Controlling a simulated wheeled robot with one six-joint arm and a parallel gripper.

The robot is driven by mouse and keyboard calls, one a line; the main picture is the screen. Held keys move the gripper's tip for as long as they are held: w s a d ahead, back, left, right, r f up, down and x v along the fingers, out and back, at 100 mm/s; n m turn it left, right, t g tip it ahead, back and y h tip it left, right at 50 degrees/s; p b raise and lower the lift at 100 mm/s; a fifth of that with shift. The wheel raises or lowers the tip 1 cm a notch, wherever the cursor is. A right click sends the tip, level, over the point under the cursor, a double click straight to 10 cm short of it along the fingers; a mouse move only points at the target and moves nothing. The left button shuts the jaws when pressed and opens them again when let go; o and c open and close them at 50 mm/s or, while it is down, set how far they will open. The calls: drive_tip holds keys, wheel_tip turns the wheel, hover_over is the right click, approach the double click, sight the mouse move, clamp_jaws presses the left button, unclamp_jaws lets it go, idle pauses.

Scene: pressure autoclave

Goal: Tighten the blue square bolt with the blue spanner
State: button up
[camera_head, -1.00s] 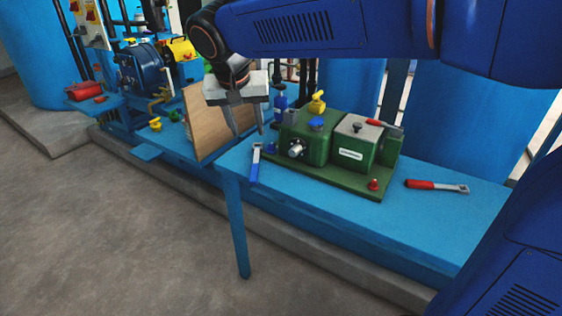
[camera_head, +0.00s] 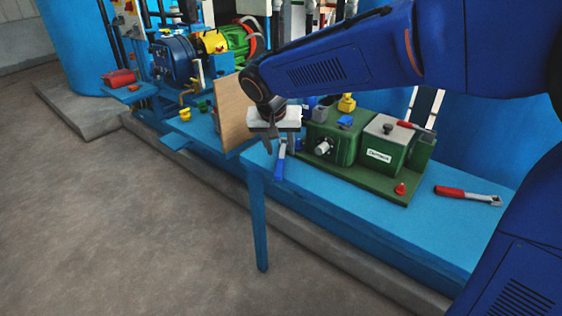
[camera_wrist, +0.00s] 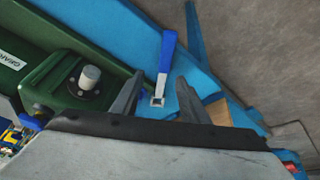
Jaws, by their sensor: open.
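The blue spanner (camera_head: 279,165) lies on the blue bench left of the green machine, with its blue handle toward the bench's front edge. In the wrist view the spanner (camera_wrist: 167,58) shows its silver head between my fingers. My gripper (camera_head: 279,146) is open around the head end and holds nothing. I cannot tell whether the fingers touch the spanner. A blue fitting (camera_head: 345,122) sits on top of the green machine; I cannot make out whether it is the square bolt. The bench beside the machine's left corner is partly hidden by my gripper.
The green machine (camera_head: 386,157) stands on a green plate just right of my gripper. A wooden board (camera_head: 232,115) stands close on the left. A red bolt (camera_head: 400,189) and a red-handled spanner (camera_head: 467,195) are to the right. The bench's front is mostly clear.

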sight(281, 158)
drive_tip(key=shift+w+a+x, duration=0.15)
drive_tip(key=shift+a+x, duration=0.05)
drive_tip(key=shift+x, duration=1.15)
drive_tip(key=shift+w+a+x, duration=0.1)
drive_tip(key=shift+a+x, duration=0.1)
drive_tip(key=shift+x, duration=1.1)
clamp_jaws()
